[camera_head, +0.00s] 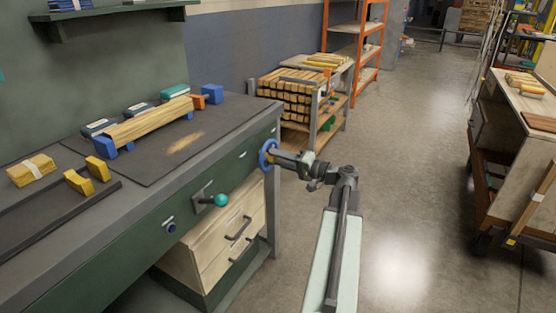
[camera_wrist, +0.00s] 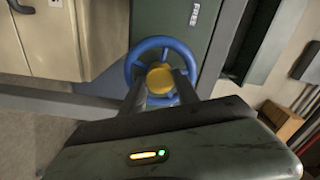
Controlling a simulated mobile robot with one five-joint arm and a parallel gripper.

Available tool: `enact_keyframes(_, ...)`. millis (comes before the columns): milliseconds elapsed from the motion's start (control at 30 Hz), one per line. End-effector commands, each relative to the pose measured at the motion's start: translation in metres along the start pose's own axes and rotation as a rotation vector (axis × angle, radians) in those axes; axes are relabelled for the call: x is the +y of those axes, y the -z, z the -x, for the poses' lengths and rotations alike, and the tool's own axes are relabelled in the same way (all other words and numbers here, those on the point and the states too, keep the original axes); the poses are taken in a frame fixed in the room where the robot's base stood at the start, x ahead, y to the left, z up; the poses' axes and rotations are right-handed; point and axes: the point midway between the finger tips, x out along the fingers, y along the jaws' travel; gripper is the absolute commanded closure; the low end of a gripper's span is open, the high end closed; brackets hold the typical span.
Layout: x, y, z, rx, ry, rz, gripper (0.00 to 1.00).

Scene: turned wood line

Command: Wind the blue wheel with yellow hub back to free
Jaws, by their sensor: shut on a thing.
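The blue wheel (camera_head: 266,155) is mounted on the front of the green bench, near its right end. In the wrist view the blue wheel (camera_wrist: 134,60) faces me, with its yellow hub (camera_wrist: 160,78) at the centre. My gripper (camera_head: 275,157) reaches the wheel from the right. In the wrist view my gripper (camera_wrist: 160,85) has its two fingers at either side of the yellow hub, shut on it. The lower part of the rim is partly hidden behind the fingers.
Wooden drawers (camera_head: 232,240) stand below. A cart with stacked timber (camera_head: 290,98) is behind. The floor (camera_head: 400,200) to the right is clear.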

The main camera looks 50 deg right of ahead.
Motion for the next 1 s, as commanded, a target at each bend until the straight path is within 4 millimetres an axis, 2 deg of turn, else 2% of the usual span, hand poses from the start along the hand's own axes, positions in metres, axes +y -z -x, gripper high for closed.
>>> enact_keyframes(600,0.0005,-0.0036,-0.0002,-0.010,0.000,0.580,1.00)
enact_keyframes(1000,0.0005,-0.0039,-0.0003,-0.011,0.001,0.869,1.00)
